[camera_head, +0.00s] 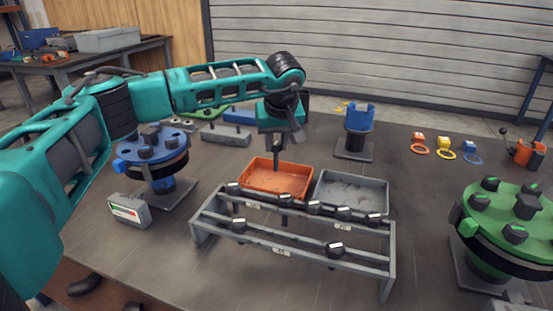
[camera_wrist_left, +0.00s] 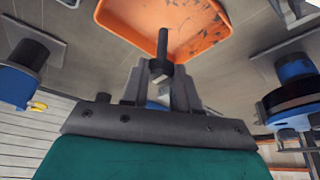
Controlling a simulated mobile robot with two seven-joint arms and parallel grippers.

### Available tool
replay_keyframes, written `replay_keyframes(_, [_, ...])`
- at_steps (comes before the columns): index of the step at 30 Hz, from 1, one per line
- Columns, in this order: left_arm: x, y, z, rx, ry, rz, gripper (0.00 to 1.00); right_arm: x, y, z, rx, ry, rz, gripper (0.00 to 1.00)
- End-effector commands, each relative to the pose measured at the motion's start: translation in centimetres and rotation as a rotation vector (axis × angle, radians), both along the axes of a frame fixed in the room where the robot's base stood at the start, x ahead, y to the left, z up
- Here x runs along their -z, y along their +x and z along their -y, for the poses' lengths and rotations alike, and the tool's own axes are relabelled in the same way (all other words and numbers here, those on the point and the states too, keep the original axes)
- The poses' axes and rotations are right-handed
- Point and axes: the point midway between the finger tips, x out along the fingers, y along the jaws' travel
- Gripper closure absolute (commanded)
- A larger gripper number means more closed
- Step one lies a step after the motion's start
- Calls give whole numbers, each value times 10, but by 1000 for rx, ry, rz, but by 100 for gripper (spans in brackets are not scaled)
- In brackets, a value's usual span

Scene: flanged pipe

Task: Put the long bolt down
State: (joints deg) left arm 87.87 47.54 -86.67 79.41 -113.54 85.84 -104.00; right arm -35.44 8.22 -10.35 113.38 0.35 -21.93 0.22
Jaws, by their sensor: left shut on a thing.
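My left gripper (camera_head: 278,140) is shut on the long bolt (camera_wrist_left: 162,45). The bolt has a dark shank and a black head, and the fingers grip it at the head end in the left wrist view (camera_wrist_left: 160,80). In the head view the bolt (camera_head: 277,157) hangs shank down, over or just behind the far side of the orange tray (camera_head: 274,188); its exact height cannot be told. A grey two-rail rack (camera_head: 300,242) in front of the trays holds several black-headed bolts. My right gripper is not in view.
A grey tray (camera_head: 351,193) stands right of the orange one. A blue flanged pipe (camera_head: 152,148) stands left, a green one (camera_head: 505,225) right, and a blue socket stand (camera_head: 358,128) behind. Small coloured rings (camera_head: 446,150) lie back right. Table right of the grey tray is clear.

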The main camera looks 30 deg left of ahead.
Motion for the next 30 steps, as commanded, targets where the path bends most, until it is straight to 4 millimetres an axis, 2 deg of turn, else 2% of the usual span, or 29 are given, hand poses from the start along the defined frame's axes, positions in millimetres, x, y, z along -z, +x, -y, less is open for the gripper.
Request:
replay_keyframes(5, [14, 0, 0, 1, 0, -2, 100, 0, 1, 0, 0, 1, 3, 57])
replay_keyframes(11, [43, 0, 0, 1, 1, -1, 100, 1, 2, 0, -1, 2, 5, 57])
replay_keyframes(22, [48, 0, 0, 0, 0, 0, 100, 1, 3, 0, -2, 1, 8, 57])
replay_keyframes(23, [48, 0, 0, 0, 0, 0, 69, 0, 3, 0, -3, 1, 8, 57])
replay_keyframes(30, [47, 0, 0, 1, 0, 0, 46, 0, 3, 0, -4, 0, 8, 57])
